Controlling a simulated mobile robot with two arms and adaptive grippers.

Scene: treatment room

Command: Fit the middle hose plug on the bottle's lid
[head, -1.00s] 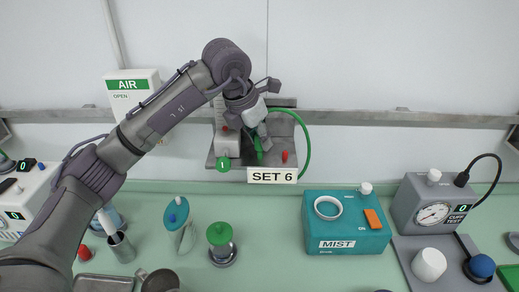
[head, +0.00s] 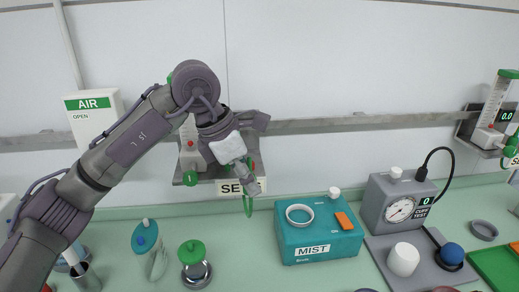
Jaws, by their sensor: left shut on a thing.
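My left gripper (head: 246,178) is shut at the wall shelf, in front of the "SET" sign (head: 225,189). A green hose (head: 249,207) hangs in a narrow loop just below its fingers. The plug between the fingers is mostly hidden, so I cannot tell which plug it is. My right gripper is not in view.
A teal MIST box (head: 318,249) stands right of the bottle. A grey cuff tester (head: 398,204) is farther right. A teal mask (head: 145,236) lies left of the bottle. A wall rail (head: 350,122) runs behind. Counter between bottle and MIST box is clear.

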